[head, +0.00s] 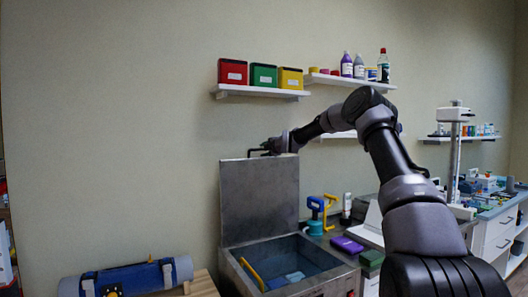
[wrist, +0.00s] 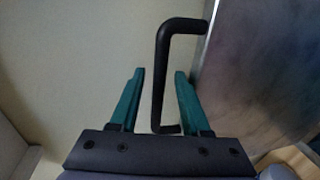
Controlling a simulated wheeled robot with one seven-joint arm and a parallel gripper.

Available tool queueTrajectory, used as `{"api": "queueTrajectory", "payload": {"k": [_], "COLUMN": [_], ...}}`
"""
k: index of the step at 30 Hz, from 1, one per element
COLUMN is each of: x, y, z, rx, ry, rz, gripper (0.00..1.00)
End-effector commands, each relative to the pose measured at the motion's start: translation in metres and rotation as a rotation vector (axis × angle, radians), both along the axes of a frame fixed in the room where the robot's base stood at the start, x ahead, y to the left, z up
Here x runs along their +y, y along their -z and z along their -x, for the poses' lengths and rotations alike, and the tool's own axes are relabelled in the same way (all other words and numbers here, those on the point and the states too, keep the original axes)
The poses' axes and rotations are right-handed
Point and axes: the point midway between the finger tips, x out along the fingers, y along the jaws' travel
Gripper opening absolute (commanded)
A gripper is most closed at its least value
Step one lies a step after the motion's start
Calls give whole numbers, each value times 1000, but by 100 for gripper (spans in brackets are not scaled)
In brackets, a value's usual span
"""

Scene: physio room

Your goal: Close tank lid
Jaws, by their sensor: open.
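The tank (head: 290,261) is a metal box with its lid (head: 259,199) standing upright at the back. The opening shows a bluish inside with a yellow-handled thing and a pale blue item in it. My gripper (head: 272,147) is at the top edge of the lid, by the black handle (head: 258,151). In the wrist view my gripper (wrist: 159,92) is open, with its two green fingers on either side of the black handle (wrist: 161,75). The handle is between the fingers with gaps showing on both sides. The lid's metal face (wrist: 262,75) is at the right.
A shelf (head: 262,92) with red, green and yellow boxes is on the wall above the lid. A blue roll (head: 125,279) lies at the lower left. Blue and yellow clamp-like things (head: 321,211) and a purple box (head: 346,244) sit right of the tank.

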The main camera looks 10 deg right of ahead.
Motion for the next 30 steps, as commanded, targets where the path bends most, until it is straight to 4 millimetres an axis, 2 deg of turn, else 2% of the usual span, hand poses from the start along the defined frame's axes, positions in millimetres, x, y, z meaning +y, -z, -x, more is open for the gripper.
{"api": "queueTrajectory", "payload": {"k": [1,2,3,5,30], "x": [0,0,0,0,0], "y": [0,0,0,0,0], "z": [0,0,0,0,0], "rx": [0,0,0,0,0], "ry": [0,0,0,0,0], "rz": [0,0,0,0,0], "gripper": [47,39,24,1,0]}}
